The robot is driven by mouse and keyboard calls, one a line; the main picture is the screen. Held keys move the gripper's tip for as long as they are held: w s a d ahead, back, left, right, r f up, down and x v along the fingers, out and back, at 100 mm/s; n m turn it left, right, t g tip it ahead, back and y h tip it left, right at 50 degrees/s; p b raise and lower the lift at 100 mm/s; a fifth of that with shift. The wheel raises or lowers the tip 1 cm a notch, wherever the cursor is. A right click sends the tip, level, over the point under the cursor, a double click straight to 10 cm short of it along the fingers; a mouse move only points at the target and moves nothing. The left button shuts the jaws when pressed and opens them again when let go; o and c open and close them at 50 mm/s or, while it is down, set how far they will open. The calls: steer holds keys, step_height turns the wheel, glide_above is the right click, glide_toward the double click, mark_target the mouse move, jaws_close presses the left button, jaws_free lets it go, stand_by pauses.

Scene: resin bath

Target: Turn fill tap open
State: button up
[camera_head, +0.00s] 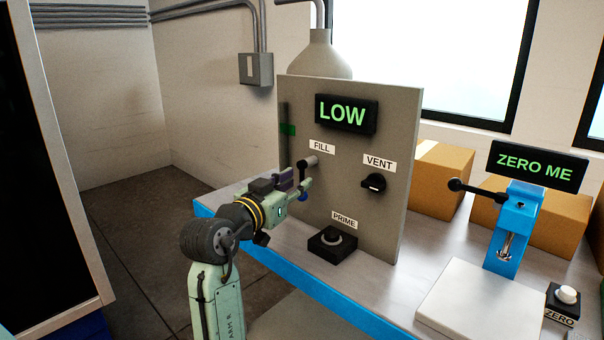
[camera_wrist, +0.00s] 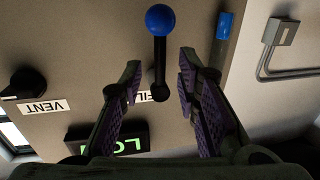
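The fill tap (camera_head: 308,161) sticks out from the grey panel (camera_head: 349,229) below the FILL label (camera_head: 322,147). Its dark lever hangs down and ends in a blue ball. In the wrist view, which is upside down, the blue ball (camera_wrist: 160,19) and the lever (camera_wrist: 160,68) lie between and beyond my fingertips. My gripper (camera_head: 298,185) is at the tap, and its fingers (camera_wrist: 161,67) stand apart on both sides of the lever. I see a gap on each side, so the gripper is open. The tap's base is partly hidden in the wrist view.
The panel carries a LOW display (camera_head: 346,114), a VENT knob (camera_head: 374,183) and a PRIME button box (camera_head: 332,244) below. To the right stand a blue press (camera_head: 515,230) with a ZERO ME display (camera_head: 537,167) and a ZERO button (camera_head: 567,294). Cardboard boxes (camera_head: 441,182) stand behind.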

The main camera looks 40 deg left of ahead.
mark_target(301, 179)
steer(key=shift+w+a, duration=0.2)
steer(key=shift+w, duration=1.5)
jaws_close()
